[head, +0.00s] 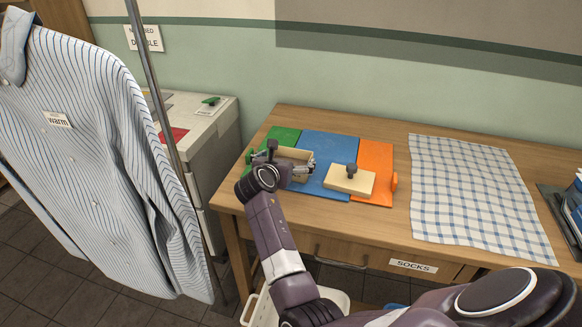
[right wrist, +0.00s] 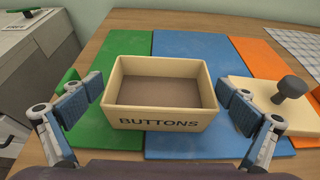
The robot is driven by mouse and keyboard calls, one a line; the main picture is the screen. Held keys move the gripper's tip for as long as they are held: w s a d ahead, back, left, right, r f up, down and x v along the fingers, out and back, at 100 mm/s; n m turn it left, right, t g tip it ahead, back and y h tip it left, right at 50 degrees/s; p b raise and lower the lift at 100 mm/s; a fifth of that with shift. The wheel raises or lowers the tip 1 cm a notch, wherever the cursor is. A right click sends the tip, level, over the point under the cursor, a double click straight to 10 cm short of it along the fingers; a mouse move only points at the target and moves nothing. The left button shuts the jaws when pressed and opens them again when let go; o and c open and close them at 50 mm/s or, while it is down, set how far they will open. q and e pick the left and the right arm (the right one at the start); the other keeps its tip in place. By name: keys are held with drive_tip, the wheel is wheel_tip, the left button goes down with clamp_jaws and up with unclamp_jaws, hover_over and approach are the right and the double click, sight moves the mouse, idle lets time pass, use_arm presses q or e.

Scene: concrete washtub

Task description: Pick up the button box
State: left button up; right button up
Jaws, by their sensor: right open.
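The button box (right wrist: 160,95) is an open cream box marked BUTTONS on its front, and it looks empty in the right wrist view. It sits across the green panel (right wrist: 98,128) and the blue panel (right wrist: 190,145). In the head view the box (head: 292,155) is partly hidden by my right gripper (head: 288,158). My right gripper (right wrist: 160,105) is open, with one finger on each side of the box and a gap to its walls. A cream lid with a dark knob (head: 349,180) lies to the right, across the blue and orange panels. My left gripper is not in view.
A checked cloth (head: 475,195) lies on the wooden table (head: 400,133) to the right. A striped shirt (head: 95,150) hangs at left beside a metal pole (head: 155,90). A pale cabinet (head: 222,130) stands left of the table.

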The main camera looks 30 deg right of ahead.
drive_tip(key=shift+s+r, duration=0.1)
drive_tip(key=shift+c, duration=2.8)
drive_tip(key=c, duration=0.3)
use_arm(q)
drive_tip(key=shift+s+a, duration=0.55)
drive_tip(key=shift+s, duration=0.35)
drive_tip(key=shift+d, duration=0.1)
